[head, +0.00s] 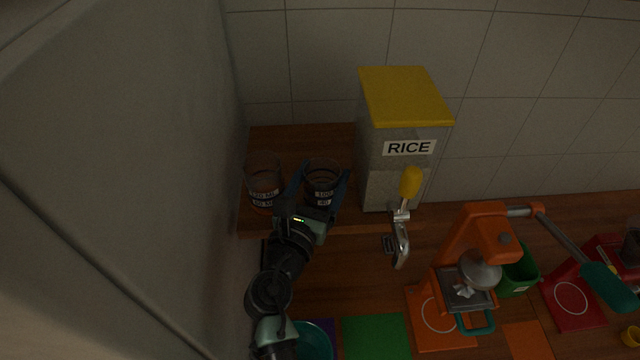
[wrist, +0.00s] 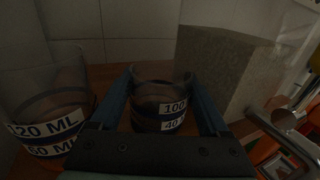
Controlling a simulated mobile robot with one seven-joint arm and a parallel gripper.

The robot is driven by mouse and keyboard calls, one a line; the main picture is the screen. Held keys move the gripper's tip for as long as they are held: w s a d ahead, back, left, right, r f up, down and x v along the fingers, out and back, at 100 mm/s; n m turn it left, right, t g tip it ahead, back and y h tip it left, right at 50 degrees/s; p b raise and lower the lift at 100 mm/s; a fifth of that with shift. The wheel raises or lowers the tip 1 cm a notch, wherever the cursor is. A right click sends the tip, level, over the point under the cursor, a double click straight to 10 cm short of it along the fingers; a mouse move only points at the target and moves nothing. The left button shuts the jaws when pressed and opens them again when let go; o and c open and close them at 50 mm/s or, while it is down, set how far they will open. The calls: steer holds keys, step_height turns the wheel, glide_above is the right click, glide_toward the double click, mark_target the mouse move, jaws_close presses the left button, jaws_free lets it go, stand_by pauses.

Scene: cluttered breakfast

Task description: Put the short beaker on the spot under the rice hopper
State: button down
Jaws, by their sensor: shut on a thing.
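My gripper (head: 325,176) is shut on a clear beaker (head: 322,191) with a dark band and a label reading 100 and 40. The wrist view shows this beaker (wrist: 158,108) upright between the two fingers (wrist: 163,98). A second clear beaker (head: 264,182), marked 120 ML and 60 ML, stands just left of it; in the wrist view this one (wrist: 45,118) looks larger. The rice hopper (head: 403,150) is a grey box with a yellow lid, right of my gripper. Its metal spout (head: 399,245) and yellow handle (head: 410,182) face front. I cannot make out a marked spot below the spout.
The hopper and beakers are on a raised wooden shelf (head: 290,140); its front edge is near my wrist. An orange press (head: 475,235) stands at the right on the lower counter. A green mat (head: 376,336) and teal bowl (head: 312,340) are in front. A grey wall is close on the left.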

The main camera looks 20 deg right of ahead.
steer(key=shift+r+p, duration=2.4)
steer(key=shift+r, duration=0.05)
steer(key=shift+f, duration=0.1)
